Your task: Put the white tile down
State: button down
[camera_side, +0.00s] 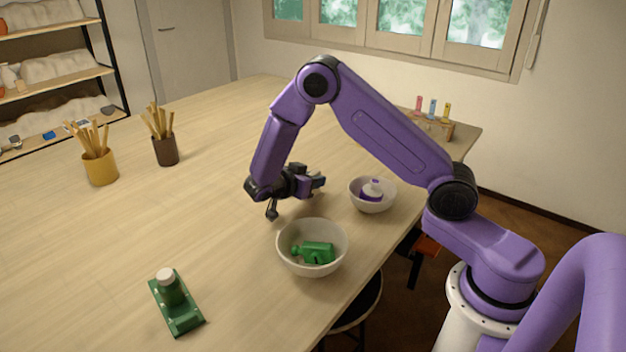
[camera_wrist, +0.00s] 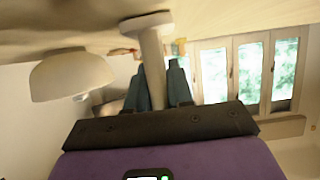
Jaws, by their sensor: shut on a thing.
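My gripper (camera_side: 318,181) is low over the table, pointing toward the right of the side view. In the wrist view its blue-grey fingers (camera_wrist: 161,85) are shut on the white tile (camera_wrist: 152,50), a pale upright post with a wider foot. The wrist picture is upside down; the foot is on the table side. I cannot tell whether it touches the table. In the side view I cannot make out the tile at the gripper.
A white bowl (camera_side: 285,255) holds a green piece (camera_side: 318,253). Another bowl (camera_side: 355,200) holds a purple-and-white piece (camera_side: 372,189). A green piece with a white top (camera_side: 181,314) lies front left. Brush pots (camera_side: 101,170) (camera_side: 166,151) stand at the left. The table's middle is clear.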

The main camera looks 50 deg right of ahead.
jog(key=shift+f, duration=0.15)
jog(key=c, duration=1)
grip_release()
jog(key=shift+a+r, duration=0.2)
jog(key=shift+r, duration=0.1)
jog(key=v, duration=1.1)
jog(key=shift+a, duration=0.35)
jog(key=s+a+r+n+y, duration=0.1)
jog(key=s+n+y, duration=0.6)
jog(key=s+n, duration=0.8)
jog(key=s+a+r+n+y, duration=0.1)
jog(key=s+r+n+y, duration=0.2)
jog(key=s+n, duration=1.2)
jog(key=y, duration=0.3)
jog(key=shift+s+a+r+n+y, duration=0.3)
jog(key=shift+s+a+r+y, duration=0.05)
jog(key=shift+r+y, duration=0.05)
